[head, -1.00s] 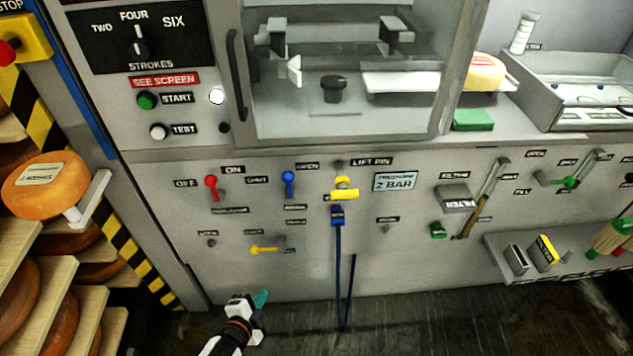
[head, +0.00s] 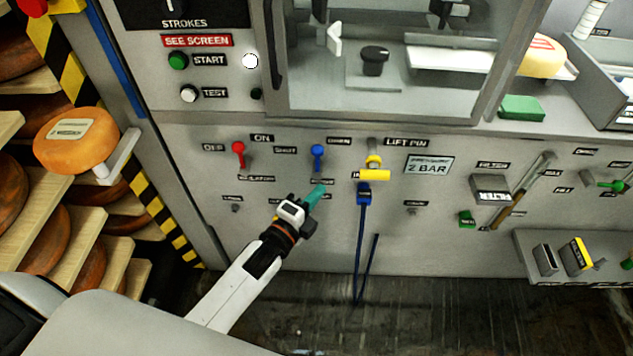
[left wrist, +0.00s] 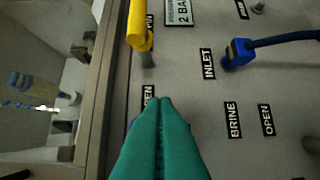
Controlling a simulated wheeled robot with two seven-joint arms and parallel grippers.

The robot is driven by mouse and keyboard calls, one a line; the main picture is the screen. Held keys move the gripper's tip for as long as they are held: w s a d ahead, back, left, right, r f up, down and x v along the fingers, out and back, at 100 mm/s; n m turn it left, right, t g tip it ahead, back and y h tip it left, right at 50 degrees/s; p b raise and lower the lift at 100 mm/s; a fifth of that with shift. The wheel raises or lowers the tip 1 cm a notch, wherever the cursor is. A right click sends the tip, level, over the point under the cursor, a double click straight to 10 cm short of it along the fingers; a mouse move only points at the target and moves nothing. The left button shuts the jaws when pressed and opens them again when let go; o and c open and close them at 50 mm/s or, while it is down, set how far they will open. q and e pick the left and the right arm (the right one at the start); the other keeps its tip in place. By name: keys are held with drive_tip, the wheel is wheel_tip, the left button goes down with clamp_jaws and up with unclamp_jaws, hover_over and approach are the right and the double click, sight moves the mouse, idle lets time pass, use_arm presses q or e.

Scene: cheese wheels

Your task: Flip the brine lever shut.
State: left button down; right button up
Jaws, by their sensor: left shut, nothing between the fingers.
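The blue lever (head: 317,152) stands upright on the grey panel, with a SHUT label to its left, OPEN above right, and a label below that reads BRINE (left wrist: 232,120) in the left wrist view. My left gripper (head: 319,189), with teal fingers, is shut and empty. Its tips are just below the blue lever in the head view; I cannot tell whether they touch the panel. In the left wrist view the closed fingers (left wrist: 165,102) hide most of the lever, leaving a sliver of blue beside them. My right gripper is not in view.
A red lever (head: 239,150) is left of the blue one. A yellow lift pin (head: 374,173) and a blue plug (head: 364,192) with hanging hose are close on the right. My left gripper mostly hides a yellow lever below. Cheese racks stand at far left.

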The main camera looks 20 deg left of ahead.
sight(320, 168)
use_arm(q)
drive_tip(key=x, duration=0.9)
drive_tip(key=a, duration=0.1)
drive_tip(key=a+p, duration=0.2)
drive_tip(key=a, duration=0.1)
drive_tip(key=shift+s, duration=0.25)
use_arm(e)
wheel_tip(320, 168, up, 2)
